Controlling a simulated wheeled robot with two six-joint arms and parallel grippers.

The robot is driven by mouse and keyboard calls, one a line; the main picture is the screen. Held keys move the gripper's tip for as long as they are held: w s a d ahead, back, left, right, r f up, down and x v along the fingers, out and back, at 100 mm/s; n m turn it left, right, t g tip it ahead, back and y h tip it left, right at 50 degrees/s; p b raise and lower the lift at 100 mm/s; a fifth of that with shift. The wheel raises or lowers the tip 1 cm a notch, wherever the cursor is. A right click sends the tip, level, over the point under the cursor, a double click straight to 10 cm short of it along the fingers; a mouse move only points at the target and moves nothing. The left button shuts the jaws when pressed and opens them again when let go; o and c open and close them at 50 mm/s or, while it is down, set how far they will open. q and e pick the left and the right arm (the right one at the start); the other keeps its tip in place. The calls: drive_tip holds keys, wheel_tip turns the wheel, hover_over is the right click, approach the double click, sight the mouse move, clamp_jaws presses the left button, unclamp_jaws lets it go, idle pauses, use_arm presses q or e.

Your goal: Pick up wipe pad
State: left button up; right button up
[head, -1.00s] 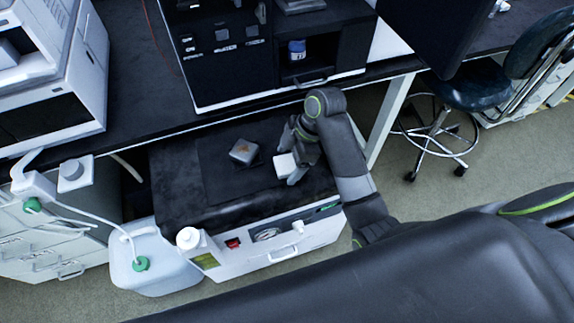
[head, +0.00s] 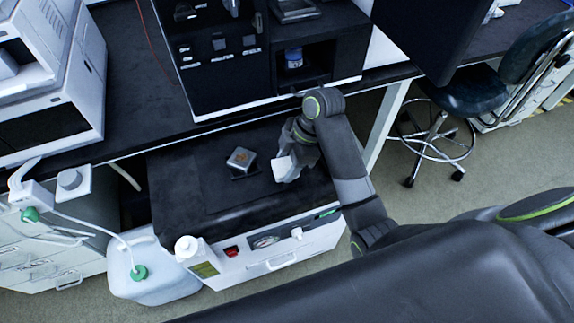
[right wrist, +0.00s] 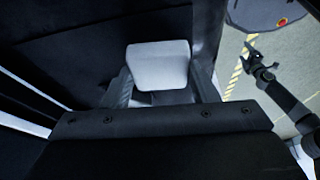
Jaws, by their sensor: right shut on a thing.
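The wipe pad (head: 282,168) is a small white block. My right gripper (head: 287,170) is shut on it, above the black top of the low cabinet. In the right wrist view the pad (right wrist: 158,66) sits between the two fingers of the gripper (right wrist: 160,88), and its face is toward the camera. I cannot tell exactly how far the pad is from the surface. In the right wrist view another gripper, seemingly my left one (right wrist: 262,68), shows at the right over the floor with its fingers apart. It is not in the head view.
A small grey block with an orange mark (head: 241,158) sits on the black cabinet top (head: 185,185), left of the gripper. A black instrument stack (head: 225,70) stands behind on the bench. A white jug (head: 150,270) stands at the left, and a stool (head: 440,150) at the right.

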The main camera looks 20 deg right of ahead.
sight(287, 166)
drive_tip(key=shift+r+p, duration=3.7)
drive_tip(key=shift+r, duration=0.3)
